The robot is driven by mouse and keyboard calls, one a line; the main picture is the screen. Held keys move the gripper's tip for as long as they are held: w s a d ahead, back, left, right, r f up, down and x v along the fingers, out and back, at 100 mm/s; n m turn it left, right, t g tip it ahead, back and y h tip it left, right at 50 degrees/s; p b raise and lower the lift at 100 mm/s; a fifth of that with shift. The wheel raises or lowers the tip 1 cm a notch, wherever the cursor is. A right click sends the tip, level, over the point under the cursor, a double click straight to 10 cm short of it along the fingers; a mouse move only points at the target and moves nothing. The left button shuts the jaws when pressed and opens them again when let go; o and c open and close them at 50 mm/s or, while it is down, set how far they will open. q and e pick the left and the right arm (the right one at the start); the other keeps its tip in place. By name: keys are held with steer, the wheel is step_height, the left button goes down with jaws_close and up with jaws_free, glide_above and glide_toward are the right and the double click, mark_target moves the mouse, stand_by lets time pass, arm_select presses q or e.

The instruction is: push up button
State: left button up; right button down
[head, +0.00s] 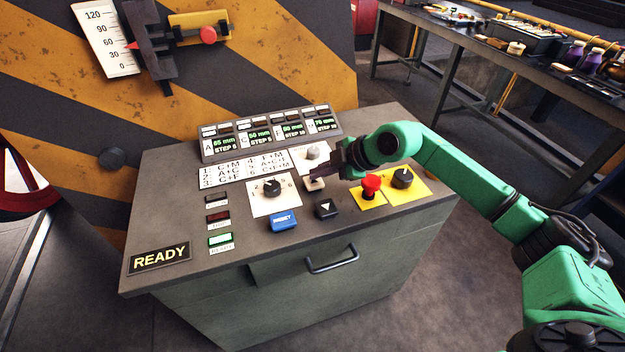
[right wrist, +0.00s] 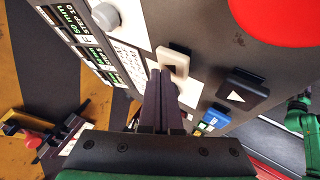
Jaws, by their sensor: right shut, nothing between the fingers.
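A pale push button (head: 314,184) sits on the sloping console top, left of the red mushroom button; any mark on its face is hidden or too small to read. Just in front of it is a black button (head: 326,209) with a white triangle. My right gripper (head: 322,174) is shut and empty, its fingertips right at the pale button. In the right wrist view the shut fingertips (right wrist: 163,74) overlap the lower left edge of the pale button (right wrist: 173,61). I cannot tell whether they touch it. The black button (right wrist: 243,86) is clear of the fingers. My left gripper is not in view.
A red mushroom button (head: 371,186) and black knob (head: 403,177) on yellow plates stand close right of the gripper. A black knob (head: 272,187), blue button (head: 283,220) and display strip (head: 270,132) lie left. A gauge (head: 105,38) is on the striped wall.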

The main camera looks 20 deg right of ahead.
mark_target(319, 181)
steer(key=shift+f, duration=0.5)
steer(key=shift+r, duration=0.1)
stand_by(0.3)
steer(key=shift+r+p, duration=0.95)
steer(key=shift+r, duration=0.05)
step_height(319, 181, up, 6)
steer(key=p, duration=0.6)
